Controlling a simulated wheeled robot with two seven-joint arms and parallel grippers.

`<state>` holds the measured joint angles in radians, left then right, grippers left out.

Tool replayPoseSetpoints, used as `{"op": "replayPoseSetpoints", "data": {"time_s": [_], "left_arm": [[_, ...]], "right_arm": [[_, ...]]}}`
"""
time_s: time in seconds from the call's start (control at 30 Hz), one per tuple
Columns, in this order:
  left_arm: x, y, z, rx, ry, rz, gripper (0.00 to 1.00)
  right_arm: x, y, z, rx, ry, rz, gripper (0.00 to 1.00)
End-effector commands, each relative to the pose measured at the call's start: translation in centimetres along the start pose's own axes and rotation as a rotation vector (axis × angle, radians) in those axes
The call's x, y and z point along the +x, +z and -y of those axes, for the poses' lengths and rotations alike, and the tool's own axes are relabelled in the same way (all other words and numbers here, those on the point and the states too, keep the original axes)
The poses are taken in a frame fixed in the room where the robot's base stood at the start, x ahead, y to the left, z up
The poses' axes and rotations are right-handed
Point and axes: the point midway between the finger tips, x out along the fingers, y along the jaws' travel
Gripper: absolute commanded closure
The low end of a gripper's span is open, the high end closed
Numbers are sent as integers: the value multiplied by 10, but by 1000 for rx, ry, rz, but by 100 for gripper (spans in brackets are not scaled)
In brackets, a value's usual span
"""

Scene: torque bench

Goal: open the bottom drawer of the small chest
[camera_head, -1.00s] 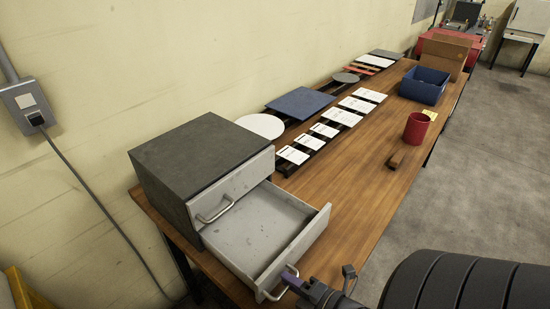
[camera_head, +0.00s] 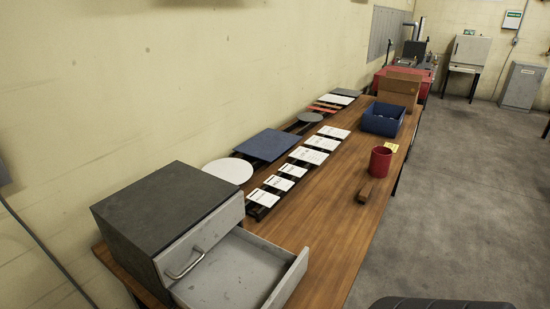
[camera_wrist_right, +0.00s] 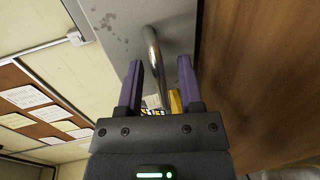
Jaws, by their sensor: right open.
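The small chest (camera_head: 165,215) has a dark grey top and light grey drawer fronts and stands at the near left of the bench. Its upper drawer is shut, with a curved metal handle (camera_head: 185,264). The bottom drawer (camera_head: 222,279) is pulled out and looks empty; its near part is cut off by the picture edge. In the right wrist view, my right gripper (camera_wrist_right: 159,75) is open, its purple fingers apart. A metal handle (camera_wrist_right: 152,50) on a grey drawer front (camera_wrist_right: 115,30) shows between them; contact cannot be told. My left gripper is not in view.
The wooden bench (camera_head: 325,235) runs away to the back.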

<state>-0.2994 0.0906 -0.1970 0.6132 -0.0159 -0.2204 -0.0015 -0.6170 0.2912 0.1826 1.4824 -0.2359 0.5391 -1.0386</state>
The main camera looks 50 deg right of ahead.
Motion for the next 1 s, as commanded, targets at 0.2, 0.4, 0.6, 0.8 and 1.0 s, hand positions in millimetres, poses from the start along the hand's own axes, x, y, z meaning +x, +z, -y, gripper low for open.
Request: {"op": "replayPoseSetpoints", "data": {"time_s": [0.2, 0.4, 0.6, 0.8, 1.0], "left_arm": [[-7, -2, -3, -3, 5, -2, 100], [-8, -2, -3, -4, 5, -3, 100], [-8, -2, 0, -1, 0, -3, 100], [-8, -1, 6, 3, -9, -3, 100], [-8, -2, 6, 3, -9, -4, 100]], "right_arm": [[-52, 0, 0, 0, -5, 2, 53], [-89, 0, 0, 0, -3, 1, 53], [-96, 0, 0, -1, -1, 0, 53], [-96, 0, 0, 0, -1, 0, 53], [-96, 0, 0, 0, -1, 0, 53]]}}
